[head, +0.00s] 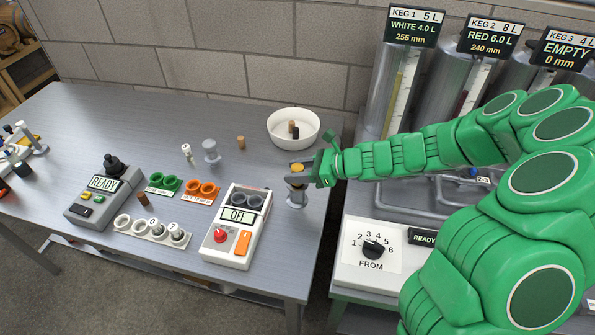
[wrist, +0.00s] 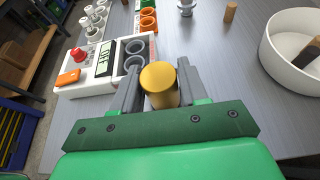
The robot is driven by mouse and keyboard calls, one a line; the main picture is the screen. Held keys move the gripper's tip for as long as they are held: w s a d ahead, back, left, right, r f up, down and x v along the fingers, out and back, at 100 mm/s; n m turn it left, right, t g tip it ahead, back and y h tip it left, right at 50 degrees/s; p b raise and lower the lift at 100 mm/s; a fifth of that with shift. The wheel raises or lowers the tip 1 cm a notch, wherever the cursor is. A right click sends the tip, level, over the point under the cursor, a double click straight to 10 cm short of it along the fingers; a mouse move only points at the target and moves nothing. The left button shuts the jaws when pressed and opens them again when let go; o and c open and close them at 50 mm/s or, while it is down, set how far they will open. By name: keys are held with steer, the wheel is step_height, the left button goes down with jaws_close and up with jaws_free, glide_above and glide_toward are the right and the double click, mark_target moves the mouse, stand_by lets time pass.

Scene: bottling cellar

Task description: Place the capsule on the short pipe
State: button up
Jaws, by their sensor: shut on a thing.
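My gripper (head: 299,173) is shut on a gold capsule (head: 297,168), whose round top also shows between the two grey fingers in the wrist view (wrist: 159,85). Directly below it in the head view stands a short grey pipe (head: 297,198) with a wider foot, near the right edge of the table. The gripper hides the pipe's top, so I cannot tell whether the capsule touches it. Another grey flanged post (head: 211,152) stands farther back to the left and shows at the top of the wrist view (wrist: 186,6).
A white device reading OFF (head: 232,250) stands close on the left. The keg bench (head: 370,262) begins just right across a gap.

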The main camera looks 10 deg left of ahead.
steer(key=shift+f, duration=0.3)
steer(key=o, duration=0.6)
steer(key=shift+r, duration=0.15)
steer(key=shift+v, duration=6)
